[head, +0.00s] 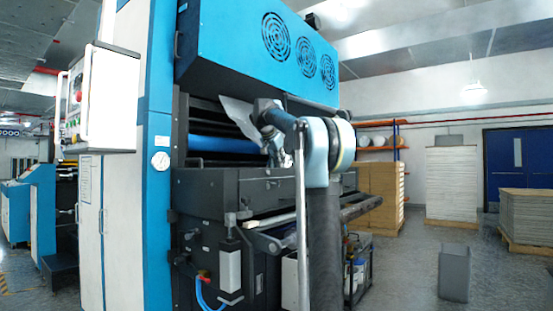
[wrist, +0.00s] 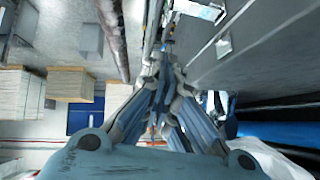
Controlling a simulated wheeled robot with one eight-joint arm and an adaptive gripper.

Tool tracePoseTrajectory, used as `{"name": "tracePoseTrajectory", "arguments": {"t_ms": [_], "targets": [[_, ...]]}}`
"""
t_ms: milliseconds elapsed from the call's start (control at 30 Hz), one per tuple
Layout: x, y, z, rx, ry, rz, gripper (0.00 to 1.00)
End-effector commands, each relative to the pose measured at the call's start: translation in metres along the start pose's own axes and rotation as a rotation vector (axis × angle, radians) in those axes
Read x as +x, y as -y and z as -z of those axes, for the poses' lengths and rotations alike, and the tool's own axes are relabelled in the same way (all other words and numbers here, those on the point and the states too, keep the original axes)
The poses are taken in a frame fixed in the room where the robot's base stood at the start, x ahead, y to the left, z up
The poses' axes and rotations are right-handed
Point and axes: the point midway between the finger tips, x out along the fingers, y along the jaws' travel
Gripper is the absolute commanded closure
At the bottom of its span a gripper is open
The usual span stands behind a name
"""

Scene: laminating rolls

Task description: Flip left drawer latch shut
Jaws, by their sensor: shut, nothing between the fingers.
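The dark grey drawer unit (head: 215,190) of the laminating machine stands in the middle of the head view. Small fittings show on its upper face, but the left drawer latch is too small to make out surely. My gripper (head: 272,155) is in front of the unit's upper edge, partly hidden by my arm. In the wrist view my gripper (wrist: 165,65) has its fingers together and empty. A grey panel (wrist: 255,50) runs beside the fingers on the right, with a pale metal plate (wrist: 222,46) on it. I cannot tell whether the fingertips touch anything.
A blue roller (head: 210,144) lies above the drawer unit, with a pale sheet (head: 240,115) over it. A metal bar (head: 275,220) sticks out below.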

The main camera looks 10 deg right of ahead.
Motion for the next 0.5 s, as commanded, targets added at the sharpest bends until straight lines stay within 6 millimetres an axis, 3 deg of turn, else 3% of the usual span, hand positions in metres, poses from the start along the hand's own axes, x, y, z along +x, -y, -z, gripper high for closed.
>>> {"name": "tracePoseTrajectory", "arguments": {"t_ms": [133, 500], "targets": [[0.025, 0.000, -0.002, 0.001, 0.000, 0.001, 1.00], [0.047, 0.000, -0.027, -0.001, 0.000, 0.001, 1.00]]}}
